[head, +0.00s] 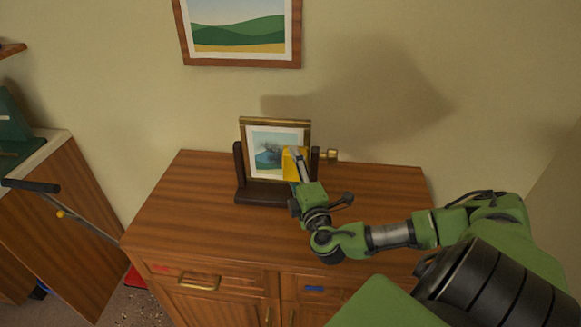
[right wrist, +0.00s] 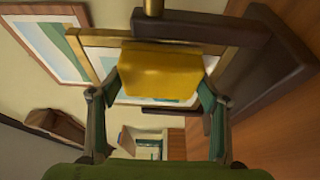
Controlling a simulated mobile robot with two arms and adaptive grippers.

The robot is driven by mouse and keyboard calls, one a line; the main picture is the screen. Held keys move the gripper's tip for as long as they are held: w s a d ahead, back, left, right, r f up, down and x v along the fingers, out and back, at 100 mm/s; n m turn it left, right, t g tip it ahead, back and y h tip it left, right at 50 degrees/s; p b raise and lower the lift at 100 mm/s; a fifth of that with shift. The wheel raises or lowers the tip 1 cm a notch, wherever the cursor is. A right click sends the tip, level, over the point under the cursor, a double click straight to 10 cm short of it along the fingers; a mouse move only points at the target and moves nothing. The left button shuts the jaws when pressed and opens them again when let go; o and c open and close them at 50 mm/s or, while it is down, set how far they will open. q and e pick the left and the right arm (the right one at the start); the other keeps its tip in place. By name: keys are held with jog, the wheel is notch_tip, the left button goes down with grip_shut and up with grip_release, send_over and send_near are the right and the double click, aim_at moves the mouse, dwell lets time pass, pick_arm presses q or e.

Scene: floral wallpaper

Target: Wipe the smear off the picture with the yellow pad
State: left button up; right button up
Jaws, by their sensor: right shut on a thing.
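A small framed picture (head: 257,124) stands in a dark wooden stand (head: 262,196) on the cabinet top. A dark smear (head: 268,157) shows on the picture's left and middle part. My right gripper (head: 295,160) is shut on the yellow pad (head: 288,166) and holds it at the right part of the picture. In the right wrist view the yellow pad (right wrist: 160,75) spans between both fingers (right wrist: 160,88), in front of the picture's frame. I cannot tell whether the pad touches the picture. The pad hides part of the picture. My left gripper is not in view.
The wooden cabinet top (head: 175,210) is clear to the left of the stand. A brass knob (head: 331,155) sticks out at the stand's right. A larger landscape picture (head: 240,57) hangs on the wall above. Another cabinet (head: 62,185) and a dark-handled rod (head: 85,225) are at the left.

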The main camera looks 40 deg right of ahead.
jog(key=shift+w+a+b, duration=0.35)
jog(key=shift+w+a, duration=0.9)
jog(key=shift+w, duration=0.2)
jog(key=shift+w+a+b, duration=0.35)
jog(key=shift+w+a, duration=0.85)
jog(key=shift+w, duration=0.25)
jog(key=shift+w+a+b, duration=0.35)
jog(key=shift+w+a, duration=0.9)
jog(key=shift+w, duration=0.2)
jog(key=shift+r+p, duration=1.1)
jog(key=shift+r, duration=0.3)
jog(key=shift+s+d+f, duration=0.15)
jog(key=shift+s+d, duration=1.35)
jog(key=shift+s, duration=0.3)
jog(key=shift+s+d, duration=2.25)
jog(key=shift+s, duration=0.3)
jog(key=shift+w+a+b, duration=0.2)
jog(key=shift+w+a, duration=1.7)
jog(key=shift+w, duration=0.3)
jog(key=shift+w+a+b, duration=0.15)
jog(key=shift+w+a, duration=1.7)
jog(key=shift+w, duration=0.3)
jog(key=s+a, duration=0.4)
jog(key=shift+a+p, duration=0.3)
jog(key=shift+p, duration=0.05)
